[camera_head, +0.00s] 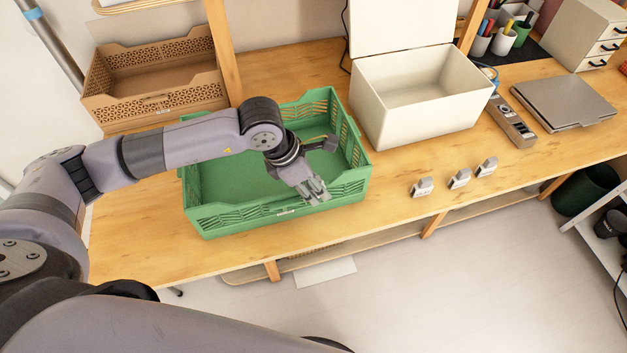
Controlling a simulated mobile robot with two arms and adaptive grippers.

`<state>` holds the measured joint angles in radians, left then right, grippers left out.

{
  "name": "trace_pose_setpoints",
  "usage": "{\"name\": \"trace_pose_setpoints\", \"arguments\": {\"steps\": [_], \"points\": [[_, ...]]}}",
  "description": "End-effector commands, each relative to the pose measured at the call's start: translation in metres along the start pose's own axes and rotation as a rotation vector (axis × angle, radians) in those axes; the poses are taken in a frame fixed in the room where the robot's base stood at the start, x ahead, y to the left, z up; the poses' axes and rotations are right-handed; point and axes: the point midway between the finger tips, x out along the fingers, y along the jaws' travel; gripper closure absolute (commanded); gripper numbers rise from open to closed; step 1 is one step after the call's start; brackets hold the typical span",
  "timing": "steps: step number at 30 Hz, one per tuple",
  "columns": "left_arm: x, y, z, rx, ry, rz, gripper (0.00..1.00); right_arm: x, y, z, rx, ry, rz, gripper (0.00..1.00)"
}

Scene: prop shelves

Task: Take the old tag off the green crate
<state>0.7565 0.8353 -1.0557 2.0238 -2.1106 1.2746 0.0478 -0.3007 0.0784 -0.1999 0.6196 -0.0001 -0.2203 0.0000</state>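The green crate (216,216) stands on the wooden table, open at the top and looking empty. A small pale strip that may be its tag (286,212) shows on the crate's front wall, near the middle. My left gripper (318,196) reaches across the crate and points down at the front wall, to the right of that strip. Its fingertips are close to the rim; I cannot tell whether they touch it or how far apart they are. Nothing is clearly seen between them. My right gripper is not in view.
Several small white clip-like pieces, one nearest the crate (421,187), stand near the table's front edge. A white open box (425,120) stands behind them. A brown crate (155,110) is at the back left. Bare table lies between the green crate and the clips.

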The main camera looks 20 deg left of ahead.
Motion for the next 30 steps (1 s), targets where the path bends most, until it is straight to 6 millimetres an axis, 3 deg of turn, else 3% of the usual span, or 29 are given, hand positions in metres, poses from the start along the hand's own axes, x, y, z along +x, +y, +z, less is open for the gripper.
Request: {"name": "trace_pose_setpoints", "arguments": {"steps": [9,26,30], "points": [[0.002,0.0,-0.0002,0.0,0.0,0.0,0.62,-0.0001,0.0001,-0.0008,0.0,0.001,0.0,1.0],[0.0015,0.0002,0.0,0.0,0.0,0.0,0.99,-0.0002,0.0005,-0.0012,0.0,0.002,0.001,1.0],[0.0015,0.0002,-0.0001,0.0,0.0,0.0,1.0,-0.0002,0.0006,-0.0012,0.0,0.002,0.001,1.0]]}}
